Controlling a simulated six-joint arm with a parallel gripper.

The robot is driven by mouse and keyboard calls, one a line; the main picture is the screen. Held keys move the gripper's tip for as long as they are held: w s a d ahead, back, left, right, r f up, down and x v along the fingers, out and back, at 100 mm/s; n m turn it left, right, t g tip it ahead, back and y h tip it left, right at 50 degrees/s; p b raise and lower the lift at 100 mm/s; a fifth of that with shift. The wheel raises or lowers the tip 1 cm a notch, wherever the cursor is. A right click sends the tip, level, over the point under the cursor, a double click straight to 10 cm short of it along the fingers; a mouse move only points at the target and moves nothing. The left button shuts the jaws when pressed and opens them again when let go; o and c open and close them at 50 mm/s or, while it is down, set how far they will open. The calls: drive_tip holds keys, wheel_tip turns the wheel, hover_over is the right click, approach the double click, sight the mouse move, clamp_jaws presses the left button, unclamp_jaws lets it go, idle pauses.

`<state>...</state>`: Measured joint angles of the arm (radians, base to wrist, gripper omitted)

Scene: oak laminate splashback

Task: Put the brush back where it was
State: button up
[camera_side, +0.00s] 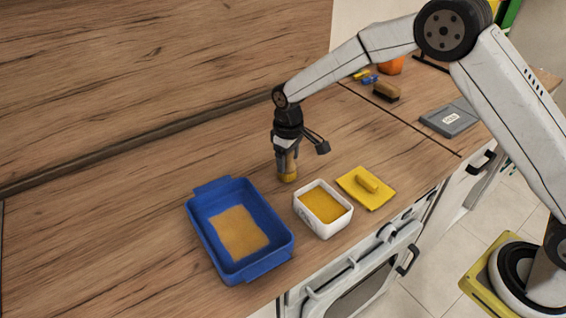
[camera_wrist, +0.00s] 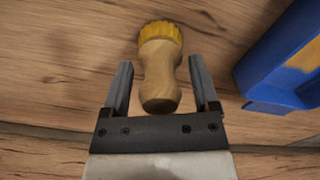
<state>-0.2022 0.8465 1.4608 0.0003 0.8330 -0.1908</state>
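The brush, with a pale wooden handle (camera_wrist: 160,75) and a yellow scalloped head (camera_wrist: 160,33), stands on the wooden counter in the side view (camera_side: 288,177), its head down. My gripper (camera_wrist: 161,85) is around the handle, one finger on each side. Gaps show between both fingers and the wood in the wrist view, so it is open. In the side view my gripper (camera_side: 287,160) points down over the brush and hides much of the handle. Whether the brush head touches the counter is hard to tell.
A blue tray (camera_side: 267,268) with a tan patch inside stands at front left. A white tub (camera_side: 333,227) of yellow material and a yellow pad with a handle (camera_side: 377,200) are at right. A dark-bristled wooden brush (camera_side: 386,91) and a grey scale (camera_side: 450,118) lie further back.

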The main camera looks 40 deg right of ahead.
drive_tip(key=shift+r, duration=0.1)
wheel_tip(320, 180, up, 12)
drive_tip(key=shift+r, duration=0.1)
idle(0.7)
idle(0.5)
drive_tip(key=shift+s+d, duration=0.4)
drive_tip(key=shift+s, duration=0.05)
drive_tip(key=s+d+f+m+t, duration=0.1)
drive_tip(key=s+d, duration=0.4)
drive_tip(key=s, duration=0.6)
drive_tip(key=s+d+f+m+t, duration=0.1)
drive_tip(key=s+d+f+m, duration=0.2)
drive_tip(key=s, duration=0.9)
drive_tip(key=shift+d+f+m+t, duration=0.3)
drive_tip(key=shift+d+f, duration=0.35)
drive_tip(key=shift+d, duration=0.25)
